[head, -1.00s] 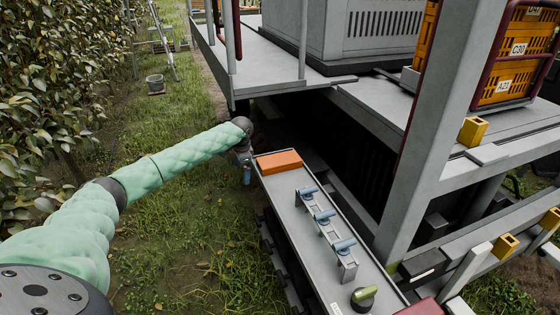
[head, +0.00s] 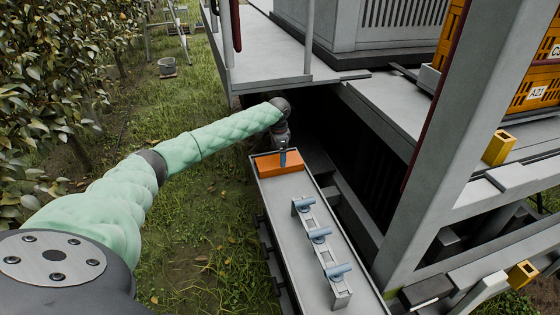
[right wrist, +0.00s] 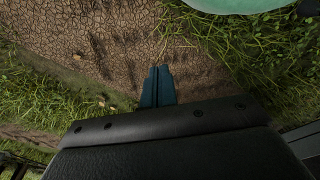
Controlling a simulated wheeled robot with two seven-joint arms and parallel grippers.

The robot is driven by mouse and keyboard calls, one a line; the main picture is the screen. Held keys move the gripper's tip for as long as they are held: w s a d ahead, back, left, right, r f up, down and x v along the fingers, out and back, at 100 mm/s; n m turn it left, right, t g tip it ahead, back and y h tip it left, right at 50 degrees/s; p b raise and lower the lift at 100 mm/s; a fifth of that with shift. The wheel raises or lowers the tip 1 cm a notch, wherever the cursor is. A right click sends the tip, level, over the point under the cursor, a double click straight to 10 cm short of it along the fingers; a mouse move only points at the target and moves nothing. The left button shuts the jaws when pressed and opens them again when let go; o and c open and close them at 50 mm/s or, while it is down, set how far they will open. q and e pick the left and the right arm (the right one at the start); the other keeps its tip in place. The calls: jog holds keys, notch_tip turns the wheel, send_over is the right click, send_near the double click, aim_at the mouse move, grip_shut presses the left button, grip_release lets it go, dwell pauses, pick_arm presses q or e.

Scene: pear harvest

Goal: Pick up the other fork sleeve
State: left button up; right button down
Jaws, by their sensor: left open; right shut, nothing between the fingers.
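An orange block (head: 270,167) lies across the far end of a long grey tray (head: 283,216); I cannot tell for certain whether it is a fork sleeve. My left gripper (head: 283,160) points down in front of or over this block in the head view. It is open and holds nothing I can see; I cannot tell whether it touches the block. Yellow square hollow pieces sit on the machine's frame, one higher (head: 499,148) and one lower (head: 522,274). My right gripper (right wrist: 157,72) is shut and empty, over bare soil and grass in the right wrist view.
The machine's deck (head: 270,55) and a thick grey post (head: 455,130) border the tray. Orange crates (head: 535,92) stand on the right.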

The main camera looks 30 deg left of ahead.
aim_at(279, 160)
pick_arm(q)
jog(key=shift+f, duration=0.2)
notch_tip(279, 160, down, 3)
jog(key=shift+w+d+f+p, duration=0.1)
jog(key=shift+w+p, duration=0.05)
jog(key=shift+p, duration=1)
jog(key=shift+f, duration=0.85)
pick_arm(e)
jog(key=f, duration=0.1)
jog(key=d+f, duration=0.1)
jog(key=f, duration=0.1)
jog(key=d+f, duration=0.1)
jog(key=f, duration=0.1)
jog(key=shift+s+d+f, duration=0.1)
jog(key=shift+s+f, duration=0.15)
jog(key=shift+s, duration=0.1)
pick_arm(q)
jog(key=shift+c, duration=0.4)
jog(key=c, duration=0.9)
jog(key=shift+o, duration=0.2)
pick_arm(e)
jog(key=shift+d, duration=0.1)
pick_arm(q)
jog(key=shift+r, duration=0.1)
